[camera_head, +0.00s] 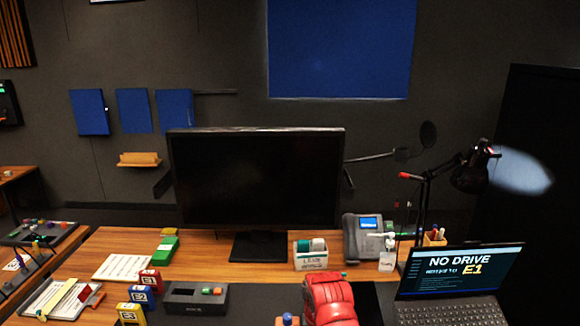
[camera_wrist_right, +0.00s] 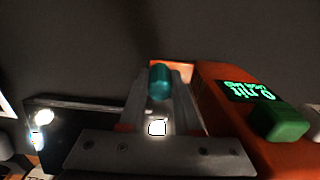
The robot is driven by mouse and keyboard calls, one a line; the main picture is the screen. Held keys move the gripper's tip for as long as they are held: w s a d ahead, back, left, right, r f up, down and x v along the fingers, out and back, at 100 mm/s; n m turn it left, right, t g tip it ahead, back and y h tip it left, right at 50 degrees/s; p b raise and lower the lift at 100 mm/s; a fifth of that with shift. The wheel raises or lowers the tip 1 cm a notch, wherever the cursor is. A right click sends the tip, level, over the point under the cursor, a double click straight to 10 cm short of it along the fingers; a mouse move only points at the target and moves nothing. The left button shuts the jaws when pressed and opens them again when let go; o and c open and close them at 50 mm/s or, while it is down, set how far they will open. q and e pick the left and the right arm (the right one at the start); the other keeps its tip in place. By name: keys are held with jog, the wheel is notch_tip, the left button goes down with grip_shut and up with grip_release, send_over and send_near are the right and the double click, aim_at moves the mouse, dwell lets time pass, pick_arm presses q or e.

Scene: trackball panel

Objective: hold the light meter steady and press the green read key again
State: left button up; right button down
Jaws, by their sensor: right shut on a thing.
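The light meter (camera_wrist_right: 218,95) is an orange body on the right of the right wrist view, tilted and close. It has a lit green readout (camera_wrist_right: 248,91), too skewed to read surely, and a raised green key (camera_wrist_right: 280,122). My right gripper (camera_wrist_right: 165,85) is left of the readout in that view, shut on the meter. An orange part shows behind its fingertips. A teal rounded piece (camera_wrist_right: 160,82) sits between the fingers; I cannot tell whether it belongs to the meter. No finger covers the green key. My left gripper is in neither view. I cannot make out the meter in the head view.
The wooden desk (camera_head: 128,245) holds a monitor (camera_head: 255,185), a phone (camera_head: 365,240), a laptop (camera_head: 460,280), a lit lamp (camera_head: 470,175) and a dark box (camera_head: 180,299) with coloured buttons. A red ribbed object (camera_head: 330,300) is at the bottom middle. Numbered blocks (camera_head: 140,295) stand at left.

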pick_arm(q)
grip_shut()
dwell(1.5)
